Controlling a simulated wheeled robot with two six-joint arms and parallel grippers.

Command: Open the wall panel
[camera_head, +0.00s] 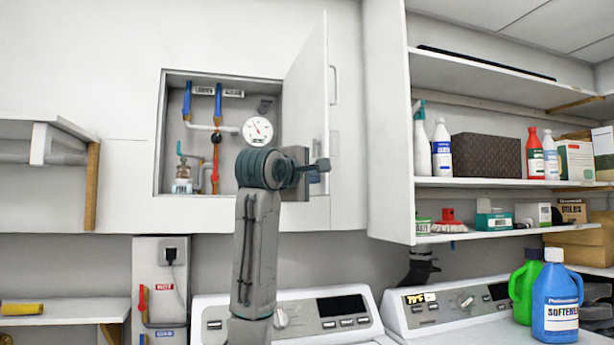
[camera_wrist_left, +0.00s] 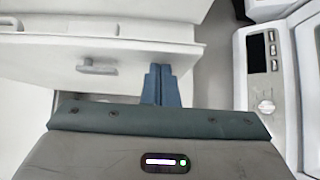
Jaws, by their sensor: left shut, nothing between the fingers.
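The wall panel (camera_head: 308,110) is a white door that stands swung out from a recessed wall box (camera_head: 165,140), so the inside shows. Its grey bar handle (camera_head: 334,85) is on the outer face and also shows in the left wrist view (camera_wrist_left: 97,67). My left gripper (camera_head: 323,166) is in front of the door's lower part, below the handle. In the left wrist view its blue-grey fingers (camera_wrist_left: 161,85) are together and empty, close beside the door face. Whether they touch the door I cannot tell. My right gripper is in neither view.
The box holds a white gauge (camera_head: 257,131), blue-topped pipes and valves. Right of the door is a shelf unit (camera_head: 395,130) with bottles and boxes. Two white machines (camera_head: 335,305) stand below, with blue (camera_head: 557,300) and green jugs on the right one.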

